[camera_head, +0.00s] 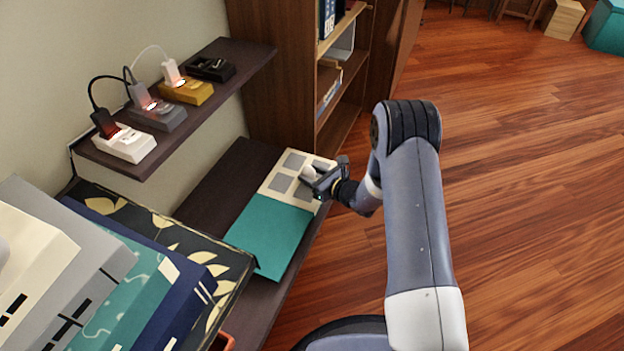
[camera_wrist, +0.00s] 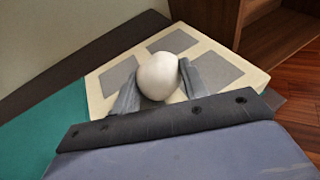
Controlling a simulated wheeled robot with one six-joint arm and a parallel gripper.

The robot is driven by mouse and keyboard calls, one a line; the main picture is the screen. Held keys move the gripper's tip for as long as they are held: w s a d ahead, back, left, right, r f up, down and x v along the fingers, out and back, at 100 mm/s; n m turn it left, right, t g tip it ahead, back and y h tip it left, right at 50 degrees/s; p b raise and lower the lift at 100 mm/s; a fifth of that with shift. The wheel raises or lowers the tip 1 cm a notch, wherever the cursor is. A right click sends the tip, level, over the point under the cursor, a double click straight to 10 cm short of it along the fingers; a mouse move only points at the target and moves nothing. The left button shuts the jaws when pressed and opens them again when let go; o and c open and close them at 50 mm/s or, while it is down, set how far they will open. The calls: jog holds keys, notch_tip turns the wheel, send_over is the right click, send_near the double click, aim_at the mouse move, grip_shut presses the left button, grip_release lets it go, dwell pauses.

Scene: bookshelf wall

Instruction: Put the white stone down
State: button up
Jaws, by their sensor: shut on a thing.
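The white stone (camera_wrist: 158,76) is round and smooth and sits between the two fingers of my gripper (camera_wrist: 157,85) in the wrist view. My gripper is shut on it. In the head view my gripper (camera_head: 314,178) and the stone (camera_head: 308,171) are over a cream board with grey squares (camera_head: 292,176). The board also shows below the stone in the wrist view (camera_wrist: 107,104). I cannot tell whether the stone touches the board. The gripper's base hides the near part of the board in the wrist view.
A teal mat (camera_head: 268,235) adjoins the board on the dark lower shelf (camera_head: 228,178). An upper shelf (camera_head: 215,100) holds several small devices with glowing plugs. Large books or boxes (camera_head: 120,270) stand at the lower left. A wooden bookcase (camera_head: 275,90) rises behind. The floor at right is open.

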jog(key=shift+f, duration=0.4)
jog(key=shift+f, duration=0.1)
jog(key=shift+f, duration=0.15)
jog(key=o, duration=1.1)
jog(key=shift+r, duration=0.3)
jog(key=p+v, duration=0.2)
jog(key=v, duration=1)
jog(key=shift+p, duration=0.35)
